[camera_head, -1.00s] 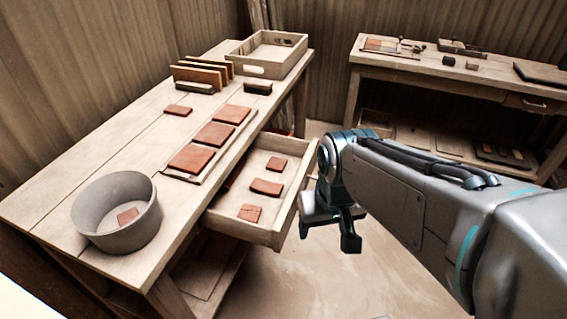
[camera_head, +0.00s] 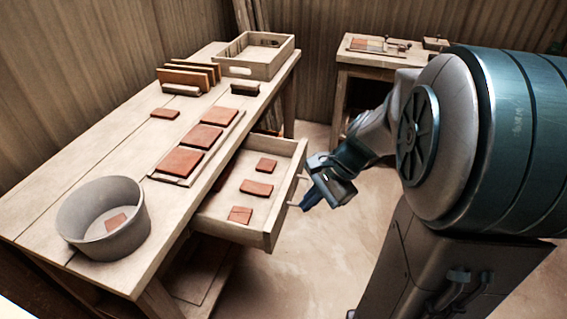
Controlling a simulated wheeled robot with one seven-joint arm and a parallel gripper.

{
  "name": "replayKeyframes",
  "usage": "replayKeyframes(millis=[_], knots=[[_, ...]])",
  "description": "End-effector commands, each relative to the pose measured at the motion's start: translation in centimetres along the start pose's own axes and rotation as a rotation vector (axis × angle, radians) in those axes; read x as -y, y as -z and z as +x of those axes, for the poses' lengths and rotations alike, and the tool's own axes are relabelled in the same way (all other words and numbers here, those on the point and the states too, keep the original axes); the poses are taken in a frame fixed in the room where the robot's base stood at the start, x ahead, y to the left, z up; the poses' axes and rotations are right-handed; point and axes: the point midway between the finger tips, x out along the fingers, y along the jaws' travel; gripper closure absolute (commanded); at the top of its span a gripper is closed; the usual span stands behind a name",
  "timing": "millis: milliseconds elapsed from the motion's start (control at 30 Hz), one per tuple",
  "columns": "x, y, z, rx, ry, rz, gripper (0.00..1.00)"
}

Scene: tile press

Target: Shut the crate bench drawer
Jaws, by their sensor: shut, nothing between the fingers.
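The crate bench (camera_head: 110,135) is a long pale wooden table on the left. Its drawer (camera_head: 268,234) stands pulled out from the bench's right side, with several red tiles lying inside. A small handle (camera_head: 294,188) shows on the drawer's outer face. My gripper (camera_head: 308,203) is shut and empty. It is just right of the drawer front, close to the handle; I cannot tell whether it touches.
On the bench are a grey round tub (camera_head: 135,236), a board (camera_head: 232,125) with red tiles, a rack (camera_head: 190,75) of upright tiles and an open wooden crate (camera_head: 286,50). Another bench (camera_head: 372,58) stands behind. The floor (camera_head: 290,275) in front of the drawer is clear.

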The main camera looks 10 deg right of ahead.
Motion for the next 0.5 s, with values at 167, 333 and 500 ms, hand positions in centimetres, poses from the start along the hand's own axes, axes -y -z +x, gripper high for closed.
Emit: replayKeyframes(millis=[167, 333, 500], knots=[[2.3, 5.6, 0.8, 0.123, 0.136, 0.474, 1.0], [3.4, 9.3, 0.9, 0.2, 0.223, 0.747, 1.0], [3.8, 10.6, 1.2, 0.227, 0.252, 0.834, 1.0]])
